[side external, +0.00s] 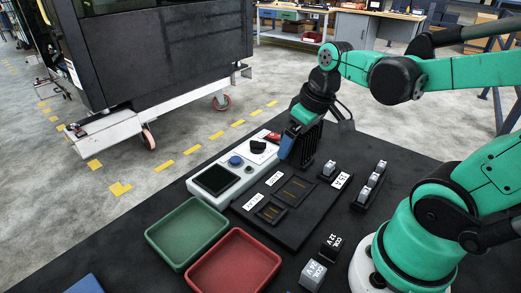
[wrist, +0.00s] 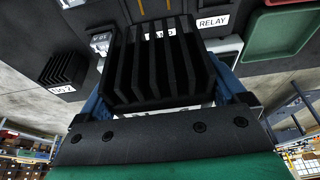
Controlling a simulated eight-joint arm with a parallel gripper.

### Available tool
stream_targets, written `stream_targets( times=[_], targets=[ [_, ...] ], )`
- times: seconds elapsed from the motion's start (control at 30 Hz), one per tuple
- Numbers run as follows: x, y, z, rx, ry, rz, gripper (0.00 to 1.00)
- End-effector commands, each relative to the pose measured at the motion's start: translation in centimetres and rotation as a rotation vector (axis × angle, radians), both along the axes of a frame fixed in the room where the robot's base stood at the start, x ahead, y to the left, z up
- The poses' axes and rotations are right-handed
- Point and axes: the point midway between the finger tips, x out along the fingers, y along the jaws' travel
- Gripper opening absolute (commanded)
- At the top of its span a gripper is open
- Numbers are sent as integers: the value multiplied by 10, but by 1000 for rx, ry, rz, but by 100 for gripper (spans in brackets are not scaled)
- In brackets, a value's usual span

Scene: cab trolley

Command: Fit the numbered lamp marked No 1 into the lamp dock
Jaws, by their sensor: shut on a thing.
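My gripper (wrist: 162,88) is shut on a black finned lamp (wrist: 150,65), with a blue finger on either side. No number shows on it, so I cannot read which lamp it is. In the side view my gripper (side external: 296,135) hangs over the back of the black board, beside the grey instrument box. A second black finned lamp, No 2 (wrist: 65,68), stands to the left in the wrist view, with a white number label. The lamp dock seems to be the larger recess with gold contacts (side external: 295,188); its label (side external: 275,178) is too small to read.
A smaller recess (side external: 270,212) lies nearer the trays. The RELAY label (wrist: 212,22) shows in the wrist view. Small fuses stand right of the board, one beside the 15A label (side external: 340,180). Green tray (side external: 187,234), red tray (side external: 233,264) and COIL cubes (side external: 313,275) stand at the front.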

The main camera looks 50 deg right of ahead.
Motion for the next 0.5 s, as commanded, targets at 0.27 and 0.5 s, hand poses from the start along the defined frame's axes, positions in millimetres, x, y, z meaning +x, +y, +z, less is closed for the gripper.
stream_targets(
  times=[0.27,0.5],
  targets=[
    [0,0,-25,0,0,0,4],
    [1,-1,-46,0,0,0,4]
  ],
)
